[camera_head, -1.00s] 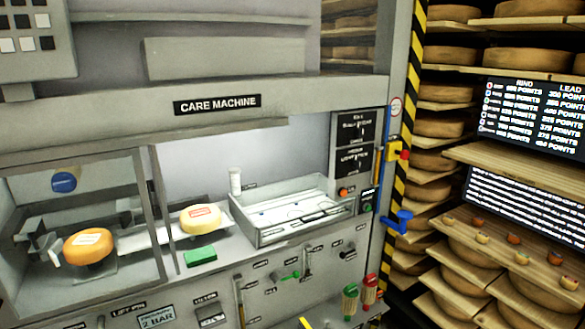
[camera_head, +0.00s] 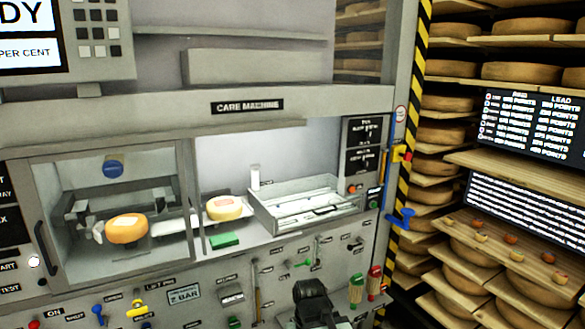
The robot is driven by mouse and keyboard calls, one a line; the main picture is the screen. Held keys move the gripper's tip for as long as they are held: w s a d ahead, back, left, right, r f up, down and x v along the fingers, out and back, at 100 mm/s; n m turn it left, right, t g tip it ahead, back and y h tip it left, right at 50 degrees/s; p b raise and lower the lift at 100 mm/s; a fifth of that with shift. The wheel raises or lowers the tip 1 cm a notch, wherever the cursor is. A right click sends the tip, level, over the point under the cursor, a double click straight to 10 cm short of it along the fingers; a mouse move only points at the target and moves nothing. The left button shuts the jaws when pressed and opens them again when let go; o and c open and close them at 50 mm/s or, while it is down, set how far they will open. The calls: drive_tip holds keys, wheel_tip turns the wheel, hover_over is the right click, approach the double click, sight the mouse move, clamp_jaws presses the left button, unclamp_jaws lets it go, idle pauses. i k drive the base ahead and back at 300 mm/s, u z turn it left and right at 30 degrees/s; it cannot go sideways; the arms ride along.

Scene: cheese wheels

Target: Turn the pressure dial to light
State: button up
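The care machine (camera_head: 340,95) fills the left and middle of the view. Its lower front panel carries several small knobs and levers. A plate that seems to read pressure 2 bar (camera_head: 184,295) is at the lower left of the panel. A dark knob (camera_head: 355,244) is at the panel's right side; its label is too small to read, so I cannot tell whether it is the pressure dial. My gripper (camera_head: 314,301) seems to be the black shape at the bottom edge, in front of the panel. Its fingers cannot be made out.
An orange cheese (camera_head: 127,228) sits behind the glass, and a pale cheese (camera_head: 223,208) sits beside a green block (camera_head: 224,240). A metal tray (camera_head: 300,195) is to the right. Red and green handled tools (camera_head: 374,281) stand near the gripper. Cheese shelves (camera_head: 520,160) line the right.

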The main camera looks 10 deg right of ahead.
sight(364, 163)
drive_tip(key=u, duration=0.15)
drive_tip(key=i, duration=1)
drive_tip(key=z, duration=0.05)
